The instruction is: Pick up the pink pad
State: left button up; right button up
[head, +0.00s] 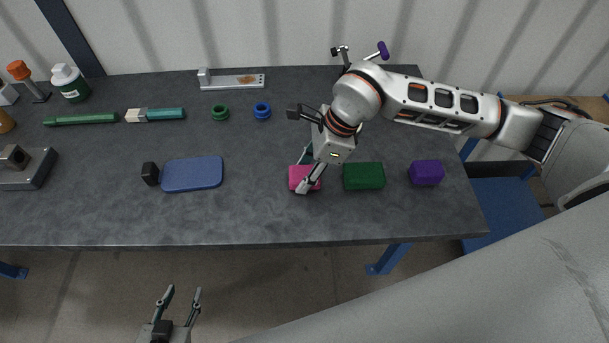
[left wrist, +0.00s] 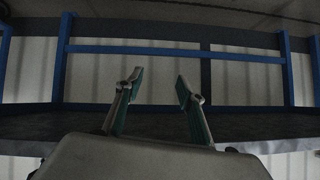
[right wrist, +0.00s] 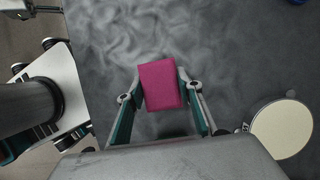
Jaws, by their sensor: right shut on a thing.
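The pink pad (head: 300,180) is a small block at the middle of the table, left of the green block. In the right wrist view the pink pad (right wrist: 161,86) sits between the two fingers, which touch its sides. My right gripper (head: 306,173) is shut on the pad and partly covers it in the head view; it also shows in the right wrist view (right wrist: 164,98). I cannot tell whether the pad is clear of the table. My left gripper (head: 183,294) is open and empty in front of the table, below its front edge; it also shows in the left wrist view (left wrist: 158,88).
A green block (head: 363,177) and a purple block (head: 426,173) lie right of the pad. A blue tray (head: 192,174) and a black piece (head: 150,174) lie to the left. Green (head: 220,113) and blue (head: 262,111) rings lie behind. The table's front strip is clear.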

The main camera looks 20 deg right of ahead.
aim_at(305, 172)
jog(key=shift+r, duration=0.4)
pick_arm(q)
jog(key=shift+s+d+r+p, duration=0.25)
jog(key=shift+s+r+p, duration=0.15)
jog(key=shift+p, duration=0.55)
pick_arm(e)
notch_tip(305, 172, up, 19)
jog(key=shift+r, duration=0.15)
pick_arm(q)
jog(key=shift+w+r, duration=0.1)
jog(key=shift+r, duration=0.05)
